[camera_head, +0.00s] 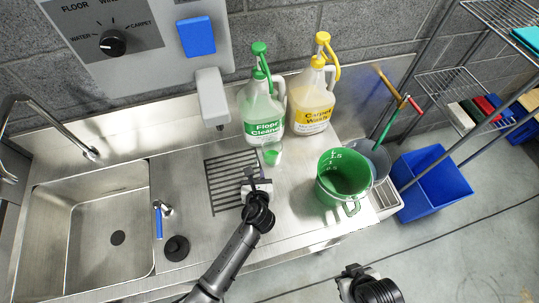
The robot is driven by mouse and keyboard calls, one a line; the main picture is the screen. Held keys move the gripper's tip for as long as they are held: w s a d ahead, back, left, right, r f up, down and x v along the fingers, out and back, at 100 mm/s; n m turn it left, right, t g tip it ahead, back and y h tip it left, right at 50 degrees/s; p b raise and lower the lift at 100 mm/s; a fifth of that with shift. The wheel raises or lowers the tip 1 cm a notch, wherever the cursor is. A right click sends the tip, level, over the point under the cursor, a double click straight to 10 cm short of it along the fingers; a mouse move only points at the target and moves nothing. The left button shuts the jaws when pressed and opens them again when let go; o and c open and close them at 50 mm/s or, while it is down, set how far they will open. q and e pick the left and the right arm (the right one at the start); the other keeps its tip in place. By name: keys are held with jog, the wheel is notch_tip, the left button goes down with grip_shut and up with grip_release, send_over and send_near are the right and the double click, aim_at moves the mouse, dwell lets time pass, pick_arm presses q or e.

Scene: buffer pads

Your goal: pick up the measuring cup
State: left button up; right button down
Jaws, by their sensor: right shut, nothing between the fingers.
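A large green cup (329,190) with white volume marks and a handle stands upright on the steel counter, right of centre. A small pale green cup (272,155) stands beside the drain grate, in front of the jugs. My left gripper (257,180) is over the right side of the grate, just in front of the small cup and apart from it in the picture. Its fingers are too small and dark to tell whether they are open. My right gripper (352,272) is low in the picture, in front of the counter, shut and empty, away from both cups.
A green-topped floor cleaner jug (263,107) and a yellow-topped carpet wash jug (311,104) stand by the wall. A dispenser spout (211,98) hangs above the grate (226,178). A grey bucket (380,158) is close behind the large cup. The sink (60,235) is left.

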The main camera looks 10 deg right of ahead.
aim_at(257, 165)
pick_arm(q)
jog(key=shift+b+x, duration=0.95)
jog(key=shift+x, duration=2.1)
jog(key=shift+d+f, duration=0.1)
jog(key=shift+d, duration=0.05)
jog(key=shift+c, duration=0.3)
grip_shut()
